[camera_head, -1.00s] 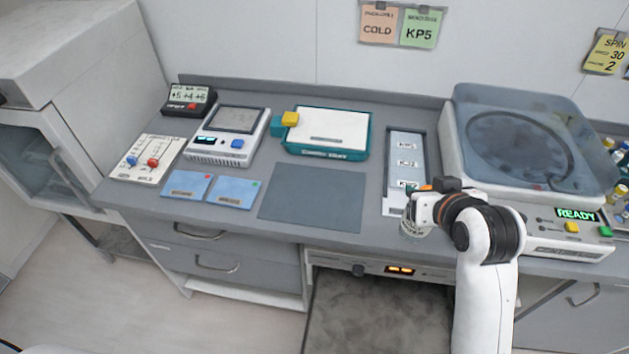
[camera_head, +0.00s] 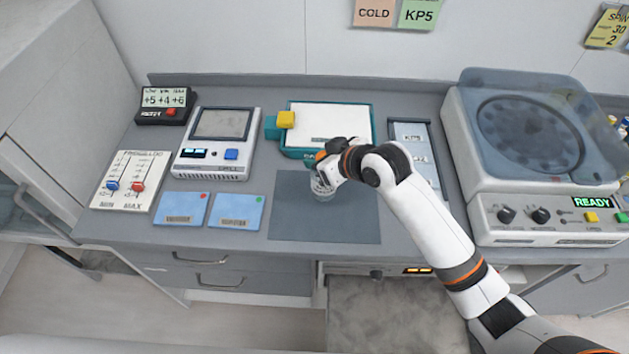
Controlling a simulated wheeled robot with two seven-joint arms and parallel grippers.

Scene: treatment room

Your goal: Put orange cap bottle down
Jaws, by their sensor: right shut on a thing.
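My right gripper (camera_head: 325,172) is shut on a small clear bottle (camera_head: 322,192) and holds it over the dark grey mat (camera_head: 345,228), near the mat's upper middle. The bottle looks about upright. Its upper part is mostly hidden by the fingers, and a small orange patch shows at the gripper there. I cannot tell whether the bottle's base touches the mat. My left gripper is not in view.
Left of the mat lie two blue cards (camera_head: 235,211), a device with a screen (camera_head: 217,143) and a slider panel (camera_head: 129,181). A teal-framed white tray (camera_head: 335,125) is behind it. A labelled rack (camera_head: 431,172) and a centrifuge (camera_head: 545,220) stand right. The mat's front is bare.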

